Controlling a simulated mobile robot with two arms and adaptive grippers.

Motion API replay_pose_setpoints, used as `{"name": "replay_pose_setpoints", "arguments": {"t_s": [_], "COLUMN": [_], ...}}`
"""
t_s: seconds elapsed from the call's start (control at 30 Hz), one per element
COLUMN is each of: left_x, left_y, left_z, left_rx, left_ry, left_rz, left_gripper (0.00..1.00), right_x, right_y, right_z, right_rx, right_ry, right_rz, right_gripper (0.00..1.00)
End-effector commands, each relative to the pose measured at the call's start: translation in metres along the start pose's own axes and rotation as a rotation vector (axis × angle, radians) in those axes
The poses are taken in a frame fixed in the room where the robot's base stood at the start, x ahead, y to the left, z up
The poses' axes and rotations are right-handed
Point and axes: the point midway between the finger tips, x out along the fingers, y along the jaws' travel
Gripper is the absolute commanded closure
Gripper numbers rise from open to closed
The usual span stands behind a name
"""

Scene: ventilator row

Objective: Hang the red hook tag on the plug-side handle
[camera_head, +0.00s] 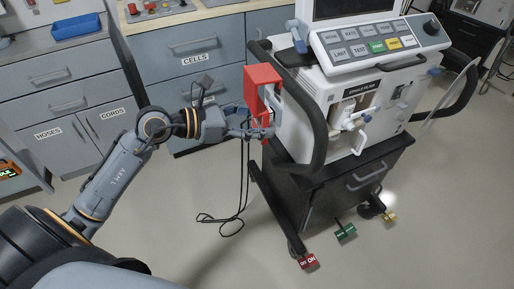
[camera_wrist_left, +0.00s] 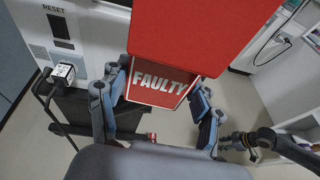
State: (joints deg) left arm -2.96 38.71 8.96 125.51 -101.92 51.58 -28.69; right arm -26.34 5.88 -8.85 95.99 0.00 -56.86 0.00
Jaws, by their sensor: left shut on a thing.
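The red hook tag (camera_head: 262,76) is held upright beside the ventilator's left side. In the left wrist view, its face (camera_wrist_left: 160,84) reads FAULTY and sits between the fingers. My left gripper (camera_head: 266,131) is shut on the tag's lower part. The black handle (camera_head: 318,130) on the ventilator's left, the side where a cord hangs, runs close to the right of the tag. The two overlap in the head view; I cannot tell if they touch. A white plug (camera_wrist_left: 63,73) shows in the wrist view. At its right edge is what looks like my right gripper (camera_wrist_left: 233,141), too small to read.
The ventilator (camera_head: 325,112) stands on a dark wheeled cart with coloured pedals (camera_head: 345,231) low in front. A black cord (camera_head: 241,180) hangs to the floor below my gripper. Drawer cabinets (camera_head: 199,75) stand behind.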

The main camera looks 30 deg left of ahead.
Motion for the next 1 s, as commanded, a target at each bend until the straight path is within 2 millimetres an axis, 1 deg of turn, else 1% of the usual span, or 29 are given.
{"name": "replay_pose_setpoints", "arguments": {"t_s": [0.03,0.13,0.27,0.43,0.57,0.73,1.0], "left_x": [0.008,0.014,0.019,0.021,0.022,0.027,0.039], "left_y": [0.006,0.014,0.021,0.026,0.027,0.027,0.028], "left_z": [-0.022,-0.031,-0.038,-0.039,-0.037,-0.034,-0.030], "left_rx": [0.005,-0.001,-0.007,-0.013,-0.015,-0.016,-0.016], "left_ry": [-0.002,-0.011,-0.022,-0.030,-0.032,-0.032,-0.033], "left_rz": [0.015,0.038,0.060,0.075,0.077,0.077,0.077], "left_gripper": [0.67,0.67,0.67,0.67,0.67,0.67,0.67], "right_x": [0.011,0.002,-0.011,-0.023,-0.024,-0.015,0.005], "right_y": [0.000,0.001,0.002,0.003,0.003,0.003,0.001], "right_z": [-0.005,-0.014,-0.021,-0.025,-0.025,-0.022,-0.016], "right_rx": [0.001,0.004,0.007,0.008,0.008,0.007,0.005], "right_ry": [0.016,0.029,0.042,0.048,0.046,0.040,0.030], "right_rz": [0.001,0.003,0.006,0.007,0.007,0.006,0.004], "right_gripper": [0.60,0.60,0.60,0.60,0.60,0.60,0.60]}}
